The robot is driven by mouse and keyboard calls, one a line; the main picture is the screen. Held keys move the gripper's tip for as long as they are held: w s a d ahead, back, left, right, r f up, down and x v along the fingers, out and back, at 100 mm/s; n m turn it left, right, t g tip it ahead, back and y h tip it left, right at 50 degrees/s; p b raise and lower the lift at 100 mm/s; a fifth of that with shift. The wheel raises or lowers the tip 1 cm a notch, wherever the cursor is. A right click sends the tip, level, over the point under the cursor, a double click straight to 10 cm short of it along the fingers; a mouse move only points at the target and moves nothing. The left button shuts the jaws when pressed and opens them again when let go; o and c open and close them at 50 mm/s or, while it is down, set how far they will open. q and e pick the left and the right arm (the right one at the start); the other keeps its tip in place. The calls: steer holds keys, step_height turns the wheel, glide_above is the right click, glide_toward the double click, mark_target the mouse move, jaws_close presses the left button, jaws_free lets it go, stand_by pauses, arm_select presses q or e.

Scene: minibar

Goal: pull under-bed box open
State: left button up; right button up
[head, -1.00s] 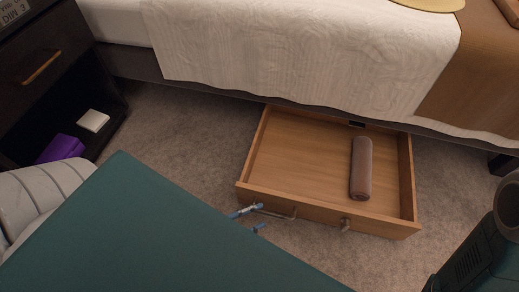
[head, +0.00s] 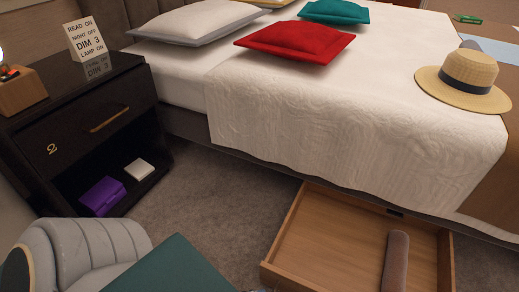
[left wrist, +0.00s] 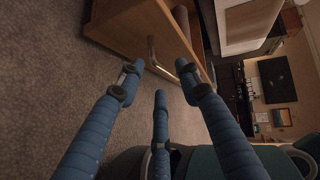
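The under-bed box (head: 330,240), a shallow light-wood drawer, stands well out from under the bed in the head view. Its front side is cut off by the lower picture edge. A brown cylindrical roll (head: 396,262) lies inside at the right. In the left wrist view, the box's wooden front (left wrist: 135,28) carries a metal handle (left wrist: 152,50). My left gripper (left wrist: 160,80) has its blue fingers spread, with the handle just beyond and between the fingertips; I see no grip on it. My right gripper is in neither current view.
The bed (head: 270,120) overhangs the box's back. A dark nightstand (head: 75,130) stands at the left, with a purple box (head: 102,196) and a white box (head: 139,169) on its low shelf. Carpet (head: 215,215) lies clear between nightstand and box. A straw hat (head: 465,80) lies on the bed.

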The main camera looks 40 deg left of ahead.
arm_select(q)
steer(key=shift+s+a+r+p, duration=0.1)
steer(key=shift+s+a+p, duration=0.15)
steer(key=shift+s, duration=0.85)
steer(key=shift+s+a+r+p, duration=0.1)
steer(key=shift+s+a, duration=0.25)
steer(key=shift+s, duration=0.7)
